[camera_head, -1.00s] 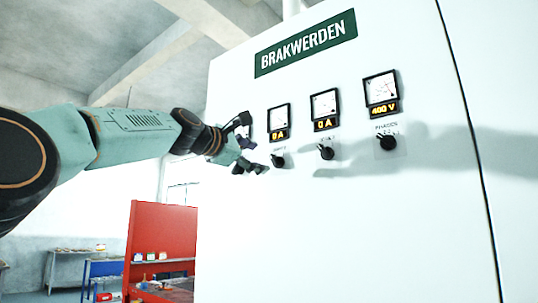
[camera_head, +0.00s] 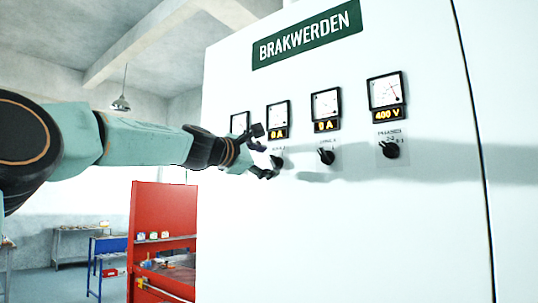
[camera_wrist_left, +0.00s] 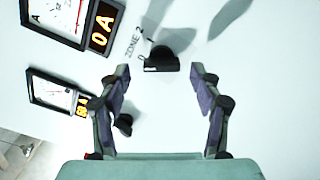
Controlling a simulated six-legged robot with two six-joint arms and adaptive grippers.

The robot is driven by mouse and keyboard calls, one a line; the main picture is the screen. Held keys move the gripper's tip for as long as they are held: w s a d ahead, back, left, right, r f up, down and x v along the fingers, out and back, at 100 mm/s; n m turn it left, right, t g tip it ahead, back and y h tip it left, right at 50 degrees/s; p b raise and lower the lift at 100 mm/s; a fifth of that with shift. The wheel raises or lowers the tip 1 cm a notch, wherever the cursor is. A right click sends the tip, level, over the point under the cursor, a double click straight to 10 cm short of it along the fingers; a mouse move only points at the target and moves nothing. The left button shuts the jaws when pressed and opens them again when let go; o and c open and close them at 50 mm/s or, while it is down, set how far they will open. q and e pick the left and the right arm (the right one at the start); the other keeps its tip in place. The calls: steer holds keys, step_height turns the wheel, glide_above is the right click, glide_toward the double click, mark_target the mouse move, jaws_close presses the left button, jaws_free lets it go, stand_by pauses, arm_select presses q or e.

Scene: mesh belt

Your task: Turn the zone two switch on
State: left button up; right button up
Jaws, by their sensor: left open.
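The zone two switch (camera_wrist_left: 165,57) is a black knob below the "ZONE 2" label. It stands ahead of my left gripper (camera_wrist_left: 165,75), between the lines of its two fingers in the left wrist view. In the head view I take the switch (camera_head: 278,161) to be the leftmost knob showing, beside the fingertips of my left gripper (camera_head: 263,152). The gripper is open and empty, and I see no clear contact with the knob. Which mark the knob points to is hard to tell. The meter above it (camera_head: 278,114) reads 0 A. My right gripper is not in view.
Another black knob (camera_wrist_left: 124,125) lies near the left finger in the wrist view. Further right on the white cabinet are a knob (camera_head: 327,157) under a 0 A meter and the phases knob (camera_head: 390,150) under a 400 V meter. A red workbench (camera_head: 160,225) stands left.

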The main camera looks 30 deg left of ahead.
arm_select(q)
steer(key=shift+w+a+f, duration=0.2)
steer(key=shift+w, duration=0.5)
steer(key=shift+w+d, duration=0.1)
steer(key=shift+w, duration=0.15)
steer(key=shift+s+d, duration=0.1)
steer(key=shift+d, duration=0.15)
steer(key=shift+c, duration=0.4)
steer(key=shift+a, duration=0.25)
steer(key=c, duration=1.1)
